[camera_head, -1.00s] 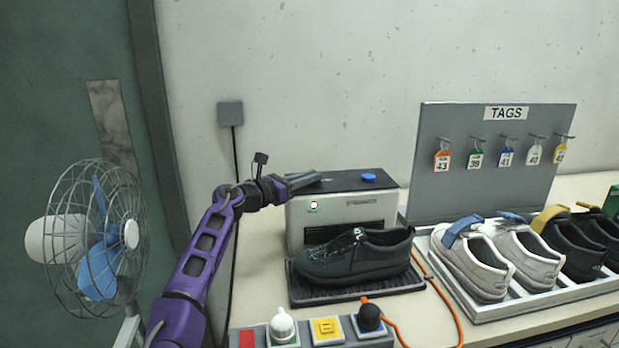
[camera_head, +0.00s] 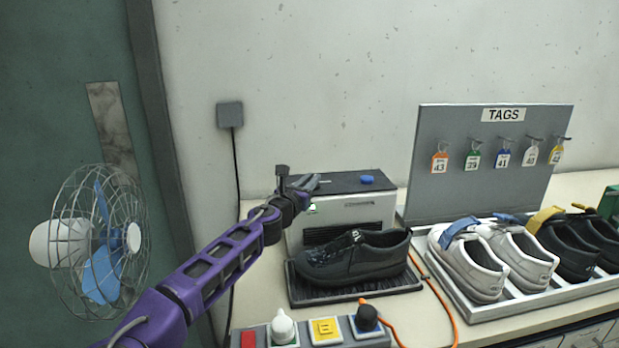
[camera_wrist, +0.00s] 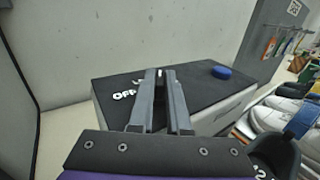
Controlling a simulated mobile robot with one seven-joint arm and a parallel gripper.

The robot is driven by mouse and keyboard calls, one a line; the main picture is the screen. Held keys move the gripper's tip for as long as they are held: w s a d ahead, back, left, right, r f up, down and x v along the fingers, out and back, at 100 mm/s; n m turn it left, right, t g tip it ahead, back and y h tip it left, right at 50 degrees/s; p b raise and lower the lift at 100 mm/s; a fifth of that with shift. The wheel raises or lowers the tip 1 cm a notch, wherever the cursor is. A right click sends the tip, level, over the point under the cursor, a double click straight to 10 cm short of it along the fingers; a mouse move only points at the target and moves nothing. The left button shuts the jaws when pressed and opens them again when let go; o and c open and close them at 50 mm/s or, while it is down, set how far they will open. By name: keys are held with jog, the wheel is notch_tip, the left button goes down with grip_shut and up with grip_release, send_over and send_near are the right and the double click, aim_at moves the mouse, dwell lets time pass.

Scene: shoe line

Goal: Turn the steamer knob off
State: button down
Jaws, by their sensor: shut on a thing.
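The grey steamer (camera_head: 352,212) with a black top stands against the wall, behind a black shoe (camera_head: 355,257) on a ribbed tray. My gripper (camera_head: 308,182) reaches over the left part of its top. In the wrist view my gripper (camera_wrist: 162,76) is shut with a narrow gap between its fingers, beside the white "OFF" lettering (camera_wrist: 124,94) on the steamer's top. The steamer knob is between the fingers and mostly hidden by them. A green light (camera_head: 312,207) on the steamer's front is partly hidden by my wrist.
A blue round cap (camera_head: 367,180) is on the steamer's right top. A fan (camera_head: 95,240) stands at left. A button panel (camera_head: 310,334) is in front. A tag board (camera_head: 485,190) and a rack of shoes (camera_head: 480,309) are at right.

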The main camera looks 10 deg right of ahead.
jog(key=n+t+y, duration=0.1)
jog(key=y, duration=0.1)
jog(key=n+t+y+b, duration=0.1)
jog(key=y, duration=0.1)
jog(key=shift+s+d+f+n, duration=0.15)
jog(key=shift+d+f+n, duration=0.05)
jog(key=shift+d+n, duration=0.2)
jog(key=n+y, duration=0.1)
jog(key=y, duration=0.1)
jog(key=n+y+b, duration=0.1)
jog(key=n+y, duration=0.1)
jog(key=n+t+y+b, duration=0.1)
jog(key=y, duration=0.1)
jog(key=shift+d+r+y, duration=0.1)
jog(key=shift+d+y, duration=0.25)
jog(key=shift+y, duration=0.05)
jog(key=n+y, duration=0.2)
jog(key=n+g+y+b, duration=0.1)
jog(key=y, duration=0.2)
jog(key=n+g+y, duration=0.1)
jog(key=n+y, duration=0.1)
jog(key=shift+d+r+n+y+b, duration=0.2)
jog(key=shift+d+n+y+b, duration=0.1)
jog(key=shift+y+b, duration=0.1)
jog(key=shift+w+r+n+g+y, duration=0.1)
jog(key=shift+w+n+g+y, duration=0.05)
jog(key=shift+n+g+y, duration=0.7)
jog(key=shift+w+n+g+y, duration=0.1)
jog(key=shift+n+g+y, duration=0.55)
jog(key=shift+y, duration=0.4)
